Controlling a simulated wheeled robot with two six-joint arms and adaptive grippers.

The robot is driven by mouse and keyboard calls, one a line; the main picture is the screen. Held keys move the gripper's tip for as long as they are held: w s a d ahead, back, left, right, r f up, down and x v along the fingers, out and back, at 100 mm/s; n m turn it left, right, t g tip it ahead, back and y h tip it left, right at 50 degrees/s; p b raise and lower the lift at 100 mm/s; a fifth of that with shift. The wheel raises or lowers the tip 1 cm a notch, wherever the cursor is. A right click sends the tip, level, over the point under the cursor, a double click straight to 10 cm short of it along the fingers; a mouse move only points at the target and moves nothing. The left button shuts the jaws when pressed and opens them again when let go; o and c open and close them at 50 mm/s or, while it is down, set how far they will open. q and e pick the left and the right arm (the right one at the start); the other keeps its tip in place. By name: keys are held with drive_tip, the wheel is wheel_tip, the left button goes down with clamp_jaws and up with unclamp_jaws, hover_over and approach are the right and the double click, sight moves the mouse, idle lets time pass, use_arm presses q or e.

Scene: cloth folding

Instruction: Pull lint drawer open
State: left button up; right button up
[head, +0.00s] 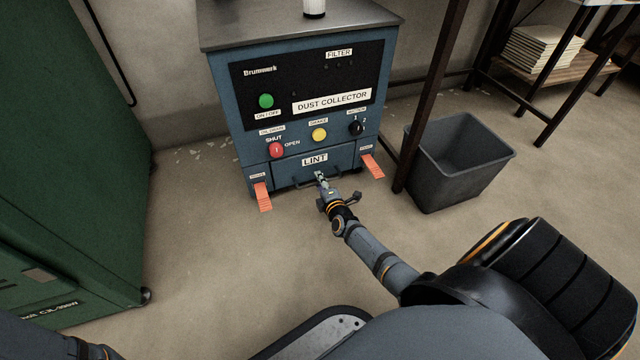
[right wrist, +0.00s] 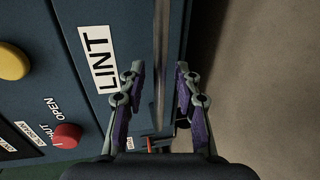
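The lint drawer (head: 284,169) is the low blue front panel labelled LINT on the dust collector (head: 232,107). It looks shut, flush with the cabinet. Its dark bar handle (head: 303,184) runs along the front below the label. My right gripper (head: 320,177) is at the handle's middle. In the right wrist view its two fingers (right wrist: 159,68) are apart, with the handle bar (right wrist: 160,50) between them and gaps visible on both sides. The LINT label (right wrist: 98,58) shows left of the fingers. My left arm shows only at the bottom left corner; its gripper is out of view.
Orange tabs (head: 263,197) (head: 372,166) stick out on both sides of the drawer. A red knob (head: 276,150) sits above it. A grey bin (head: 460,165) and a dark table leg (head: 428,100) stand right. A green cabinet (head: 70,150) stands left. The floor in front is clear.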

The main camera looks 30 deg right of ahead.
drive_tip(key=shift+c, duration=0.2)
clamp_jaws()
idle(0.4)
